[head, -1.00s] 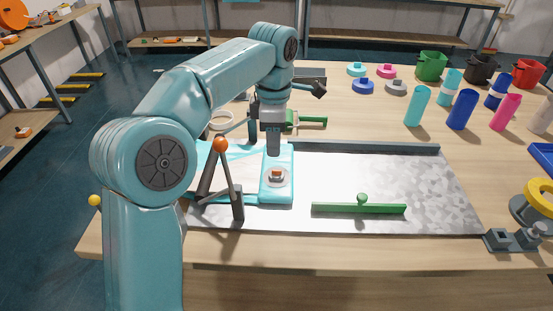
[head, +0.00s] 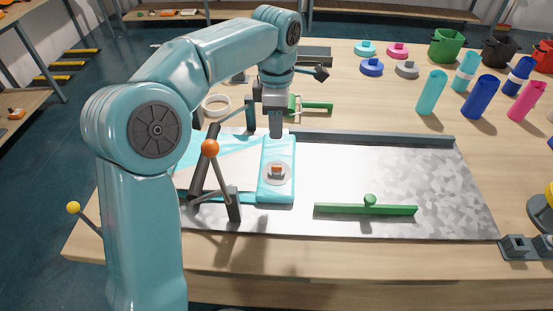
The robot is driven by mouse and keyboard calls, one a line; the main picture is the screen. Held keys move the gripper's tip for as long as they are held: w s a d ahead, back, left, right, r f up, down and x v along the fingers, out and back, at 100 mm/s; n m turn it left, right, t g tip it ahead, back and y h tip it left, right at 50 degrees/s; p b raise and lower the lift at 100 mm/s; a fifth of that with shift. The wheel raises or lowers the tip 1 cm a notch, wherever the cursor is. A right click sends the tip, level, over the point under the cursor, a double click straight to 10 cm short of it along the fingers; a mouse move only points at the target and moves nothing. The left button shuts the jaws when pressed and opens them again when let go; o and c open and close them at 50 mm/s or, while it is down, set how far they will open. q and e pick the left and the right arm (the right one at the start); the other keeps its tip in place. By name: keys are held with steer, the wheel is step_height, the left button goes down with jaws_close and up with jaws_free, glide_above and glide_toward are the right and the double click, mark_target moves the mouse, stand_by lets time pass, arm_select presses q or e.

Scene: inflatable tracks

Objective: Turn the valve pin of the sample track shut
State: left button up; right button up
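The sample track is a white and teal sheet (head: 232,152) on the grey metal plate, with a teal band at its right end. On that band sits a pale round valve (head: 278,180) with a small orange-brown valve pin (head: 277,169) at its middle. Which way the pin is turned is too small to tell. My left gripper (head: 276,132) points down just behind and above the pin, apart from it. Its fingers overlap from this side, so their opening does not show. My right gripper is out of view.
A green bar with a knob (head: 365,209) lies on the bare plate (head: 430,180). Another green-handled tool (head: 318,107) lies behind. Bottles, lids and pots stand at the back right.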

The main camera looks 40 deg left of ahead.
mark_target(277, 166)
arm_select(q)
step_height(277, 166, down, 13)
steer(key=shift+s+f+b, duration=0.1)
steer(key=shift+b, duration=0.2)
steer(key=shift+d, duration=0.1)
jaws_close()
